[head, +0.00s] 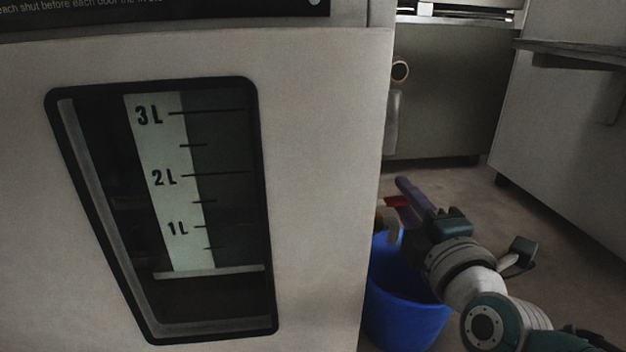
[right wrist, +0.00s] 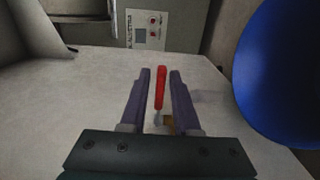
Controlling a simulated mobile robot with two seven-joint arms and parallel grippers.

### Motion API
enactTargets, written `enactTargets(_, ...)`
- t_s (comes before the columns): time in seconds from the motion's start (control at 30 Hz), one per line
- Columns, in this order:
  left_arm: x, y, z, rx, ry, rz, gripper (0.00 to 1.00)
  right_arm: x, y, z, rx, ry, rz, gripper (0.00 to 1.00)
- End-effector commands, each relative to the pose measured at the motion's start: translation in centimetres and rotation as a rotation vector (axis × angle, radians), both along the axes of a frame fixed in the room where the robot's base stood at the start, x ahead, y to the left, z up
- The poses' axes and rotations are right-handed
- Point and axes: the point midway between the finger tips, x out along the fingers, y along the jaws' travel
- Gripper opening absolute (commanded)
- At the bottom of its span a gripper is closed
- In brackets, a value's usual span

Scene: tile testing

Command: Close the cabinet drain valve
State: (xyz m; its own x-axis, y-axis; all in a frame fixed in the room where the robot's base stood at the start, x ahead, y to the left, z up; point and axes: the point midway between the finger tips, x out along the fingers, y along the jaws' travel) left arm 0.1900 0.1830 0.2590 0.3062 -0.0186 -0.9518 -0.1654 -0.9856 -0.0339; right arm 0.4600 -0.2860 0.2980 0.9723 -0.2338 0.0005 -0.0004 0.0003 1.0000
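The white cabinet (head: 325,150) fills the left of the head view. Its drain valve has a red lever (head: 397,201) and a brass-coloured body, partly hidden by my right gripper (head: 404,188). In the right wrist view the red lever (right wrist: 160,88) stands between my two purple fingers (right wrist: 160,73), with a narrow gap on each side. The gripper is open around the lever. A small part of the brass body (right wrist: 168,121) shows at the lever's near end. My left gripper is in neither view.
A blue bucket (head: 400,312) stands on the floor below the valve, close under my right arm; it also shows in the right wrist view (right wrist: 285,75). The cabinet window (head: 230,220) has a litre scale. Grey units (head: 445,100) stand behind, with open floor between.

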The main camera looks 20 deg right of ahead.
Motion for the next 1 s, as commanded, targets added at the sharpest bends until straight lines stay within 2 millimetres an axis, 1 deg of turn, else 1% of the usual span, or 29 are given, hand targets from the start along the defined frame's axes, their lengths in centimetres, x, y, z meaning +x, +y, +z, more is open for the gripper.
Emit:
enactTargets(0.03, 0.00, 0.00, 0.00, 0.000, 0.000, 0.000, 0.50, -0.02, 0.00, -0.02, 0.000, 0.000, 0.000, 0.23)
enactTargets(0.23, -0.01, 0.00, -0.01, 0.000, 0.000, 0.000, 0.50, -0.03, 0.02, -0.03, 0.000, 0.000, 0.000, 0.01)
enactTargets(0.27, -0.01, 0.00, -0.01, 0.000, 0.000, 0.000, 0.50, -0.03, 0.02, -0.03, 0.000, 0.000, 0.000, 0.00)
enactTargets(1.0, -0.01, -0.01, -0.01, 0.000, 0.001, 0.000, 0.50, -0.01, 0.02, 0.00, 0.000, -0.001, 0.000, 0.00)
